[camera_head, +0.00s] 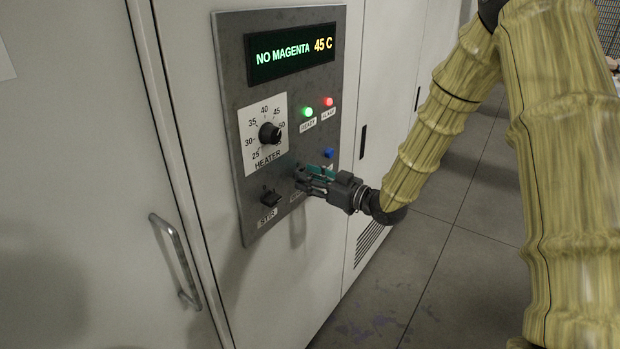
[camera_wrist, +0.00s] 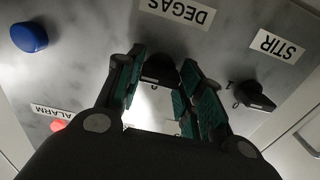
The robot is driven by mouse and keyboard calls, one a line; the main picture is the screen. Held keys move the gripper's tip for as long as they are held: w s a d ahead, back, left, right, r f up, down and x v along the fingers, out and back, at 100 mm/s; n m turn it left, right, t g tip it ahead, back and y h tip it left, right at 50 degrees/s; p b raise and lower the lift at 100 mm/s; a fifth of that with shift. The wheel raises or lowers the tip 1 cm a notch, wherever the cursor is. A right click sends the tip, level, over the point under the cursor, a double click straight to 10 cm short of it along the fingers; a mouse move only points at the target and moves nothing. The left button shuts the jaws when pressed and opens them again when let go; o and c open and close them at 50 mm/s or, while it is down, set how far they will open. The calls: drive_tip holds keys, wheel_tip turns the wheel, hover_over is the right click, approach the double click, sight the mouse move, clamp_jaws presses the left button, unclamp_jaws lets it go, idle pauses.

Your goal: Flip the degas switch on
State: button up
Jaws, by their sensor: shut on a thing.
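The degas switch (camera_wrist: 157,72) is a dark knob on the grey control panel, just below its DEGAS label in the wrist view, which shows the panel upside down. My gripper (camera_wrist: 160,64) has its green-padded fingers on both sides of the knob and is shut on it. In the head view, my gripper (camera_head: 304,178) reaches the lower part of the panel (camera_head: 232,100) from the right. It mostly hides the degas switch and part of its label there. The switch's exact on or off position cannot be told.
The stir switch (camera_head: 270,198) is left of my gripper, the heater knob (camera_head: 269,133) above it, and a blue button (camera_head: 328,152) to the upper right. Green (camera_head: 307,111) and red (camera_head: 328,101) lights glow. Open floor lies right.

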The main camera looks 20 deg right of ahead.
drive_tip(key=shift+r, duration=0.1)
drive_tip(key=o, duration=1)
drive_tip(key=shift+d, duration=0.1)
drive_tip(key=v, duration=1.2)
drive_tip(key=shift+w, duration=0.1)
